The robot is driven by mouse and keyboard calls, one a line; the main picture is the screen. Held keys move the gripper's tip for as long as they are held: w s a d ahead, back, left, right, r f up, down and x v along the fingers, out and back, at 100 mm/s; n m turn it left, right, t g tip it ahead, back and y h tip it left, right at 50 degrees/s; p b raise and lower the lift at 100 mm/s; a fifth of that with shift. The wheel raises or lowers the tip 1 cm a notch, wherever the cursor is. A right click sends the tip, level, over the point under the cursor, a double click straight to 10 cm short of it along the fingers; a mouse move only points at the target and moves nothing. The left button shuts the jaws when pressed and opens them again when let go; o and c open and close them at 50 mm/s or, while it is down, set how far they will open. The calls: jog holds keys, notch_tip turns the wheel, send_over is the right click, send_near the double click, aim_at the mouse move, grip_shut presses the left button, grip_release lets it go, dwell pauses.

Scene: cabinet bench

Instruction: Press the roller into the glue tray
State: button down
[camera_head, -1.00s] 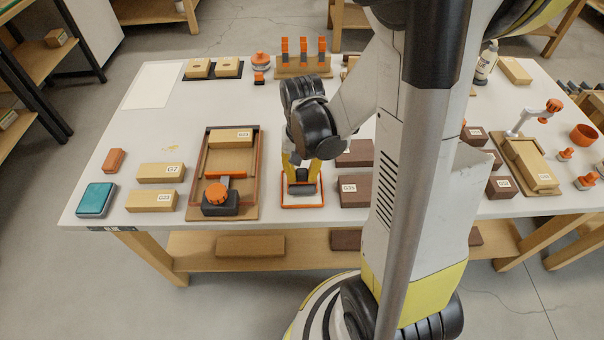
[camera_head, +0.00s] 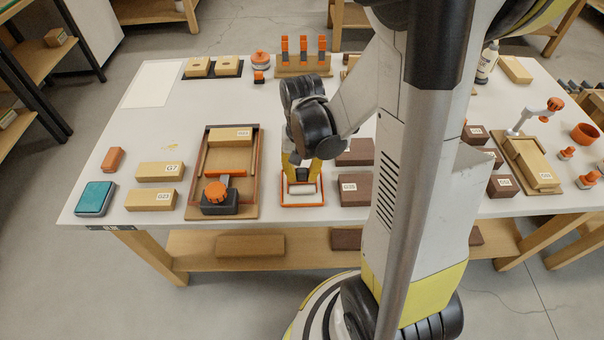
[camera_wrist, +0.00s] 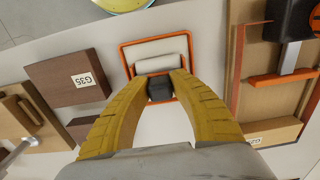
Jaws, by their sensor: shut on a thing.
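The glue tray is a shallow tray with an orange rim (camera_head: 303,206) at the front middle of the bench. Its rim also shows in the wrist view (camera_wrist: 124,58). The roller is a white cylinder (camera_head: 301,189) with a dark grip block (camera_wrist: 160,89). The white cylinder lies across the tray, inside the rim as seen from above. I cannot tell how firmly it touches the tray floor. My gripper (camera_head: 302,174) points down over the tray, its yellow fingers shut on the dark grip block.
A wooden jig (camera_head: 249,205) with an orange knob stands close left of the tray. Dark brown blocks (camera_head: 354,190) stand close right. Light wooden blocks (camera_head: 152,200) and a teal pad (camera_head: 95,198) lie further left. The bench's front edge is just before the tray.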

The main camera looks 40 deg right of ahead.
aim_at(302, 171)
dwell(0.5)
notch_tip(302, 171, up, 7)
jog(key=p, duration=0.5)
jog(key=shift+r+p, duration=0.1)
jog(key=shift+p, duration=0.25)
